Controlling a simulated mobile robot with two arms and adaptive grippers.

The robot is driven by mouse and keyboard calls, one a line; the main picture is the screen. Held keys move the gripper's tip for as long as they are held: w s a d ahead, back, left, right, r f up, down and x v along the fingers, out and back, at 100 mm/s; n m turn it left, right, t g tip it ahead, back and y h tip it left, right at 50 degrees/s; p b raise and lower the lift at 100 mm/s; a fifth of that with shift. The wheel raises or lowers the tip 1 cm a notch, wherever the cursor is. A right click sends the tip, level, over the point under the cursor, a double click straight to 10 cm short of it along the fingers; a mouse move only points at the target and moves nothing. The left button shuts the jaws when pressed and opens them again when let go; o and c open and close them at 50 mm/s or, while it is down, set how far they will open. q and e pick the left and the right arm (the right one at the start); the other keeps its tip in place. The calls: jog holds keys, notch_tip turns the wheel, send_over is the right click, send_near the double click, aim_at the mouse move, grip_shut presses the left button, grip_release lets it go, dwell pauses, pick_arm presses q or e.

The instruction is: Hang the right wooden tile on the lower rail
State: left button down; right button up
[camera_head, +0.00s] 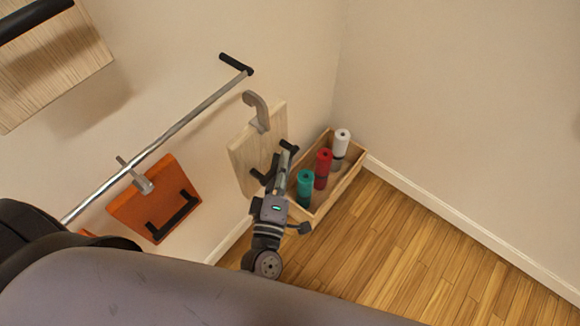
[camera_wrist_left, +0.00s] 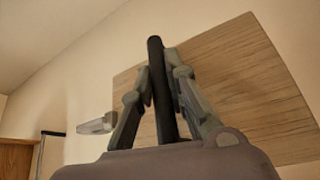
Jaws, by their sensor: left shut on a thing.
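The wooden tile (camera_head: 243,155) has a grey hook (camera_head: 257,108) on its top and a black bar handle. My left gripper (camera_head: 278,168) is shut on this handle. In the left wrist view the fingers (camera_wrist_left: 158,78) stand on both sides of the black bar (camera_wrist_left: 156,60), with the wood face (camera_wrist_left: 245,85) behind it. The silver rail (camera_head: 160,140) runs along the wall, with a black end (camera_head: 236,65). The tile's hook is to the right of the rail's end and appears apart from it. My right gripper is not in view.
An orange tile (camera_head: 135,207) with a black handle hangs on the rail by a grey hook. Another wooden panel (camera_head: 65,65) is at the top left. A wooden box (camera_head: 345,180) with teal, red and white rolls stands in the corner. The floor (camera_head: 430,245) to the right is clear.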

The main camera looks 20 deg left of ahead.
aim_at(269, 153)
pick_arm(q)
jog(key=shift+w+a, duration=0.25)
jog(key=shift+a, duration=0.35)
jog(key=shift+w+a, duration=0.3)
jog(key=shift+a, duration=0.35)
jog(key=shift+w+a, duration=0.25)
jog(key=shift+a, duration=0.35)
jog(key=w+a+f+b, duration=0.2)
jog(key=a+b, duration=0.1)
jog(key=a, duration=0.3)
jog(key=shift+w+f, duration=0.25)
jog(key=shift+f, duration=0.1)
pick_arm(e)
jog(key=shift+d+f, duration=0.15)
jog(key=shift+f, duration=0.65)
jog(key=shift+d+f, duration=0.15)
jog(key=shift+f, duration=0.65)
pick_arm(q)
jog(key=c, duration=1.5)
grip_release()
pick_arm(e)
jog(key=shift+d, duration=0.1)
